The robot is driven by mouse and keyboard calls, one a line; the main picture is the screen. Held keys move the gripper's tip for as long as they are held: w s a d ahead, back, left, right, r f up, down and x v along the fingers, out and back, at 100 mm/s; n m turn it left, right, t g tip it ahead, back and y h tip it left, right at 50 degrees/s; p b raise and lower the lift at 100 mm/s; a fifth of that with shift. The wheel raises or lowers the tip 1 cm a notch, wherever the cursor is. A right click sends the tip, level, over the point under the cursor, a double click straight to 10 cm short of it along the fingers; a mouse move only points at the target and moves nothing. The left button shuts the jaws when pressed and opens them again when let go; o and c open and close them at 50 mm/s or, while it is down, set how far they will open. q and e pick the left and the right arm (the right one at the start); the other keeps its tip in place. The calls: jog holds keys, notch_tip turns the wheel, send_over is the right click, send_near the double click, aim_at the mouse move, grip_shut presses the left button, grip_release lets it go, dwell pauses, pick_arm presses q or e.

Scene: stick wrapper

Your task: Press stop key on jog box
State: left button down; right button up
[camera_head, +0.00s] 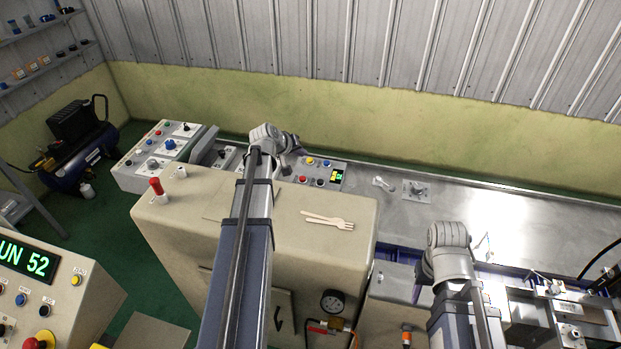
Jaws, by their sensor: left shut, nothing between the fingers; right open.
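A small grey control box with coloured buttons and a small lit display (337,175), which looks like the jog box, lies behind the cream cabinet. Its buttons are red, yellow and blue; I cannot read which is the stop key. My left gripper (287,166) is shut and empty, just left of this box. It is small in the picture and partly hidden by my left wrist; I cannot tell whether it touches anything. My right gripper is open, with its fingers mostly hidden behind my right wrist (449,240), over the machine on the right.
The cream cabinet (190,205) carries a red-topped post (157,187) and a wooden fork (328,220). Another button panel (158,150) stands to the left. A steel bench (530,220) stretches right, mostly clear. A console with a green display (28,258) is at lower left.

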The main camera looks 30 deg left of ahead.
aim_at(302, 179)
pick_arm(q)
jog(key=shift+w+a+f, duration=0.25)
jog(key=shift+w+a, duration=0.05)
jog(key=shift+w, duration=0.1)
pick_arm(e)
jog(key=shift+w+f, duration=0.35)
pick_arm(q)
notch_tip(302, 179, down, 9)
jog(key=b, duration=0.9)
jog(key=shift+r, duration=0.1)
pick_arm(e)
notch_tip(302, 179, down, 9)
jog(key=shift+r, duration=0.1)
dwell(0.9)
pick_arm(q)
jog(key=shift+f+b, duration=0.4)
jog(key=shift+b, duration=0.05)
pick_arm(e)
jog(key=shift+f, duration=0.4)
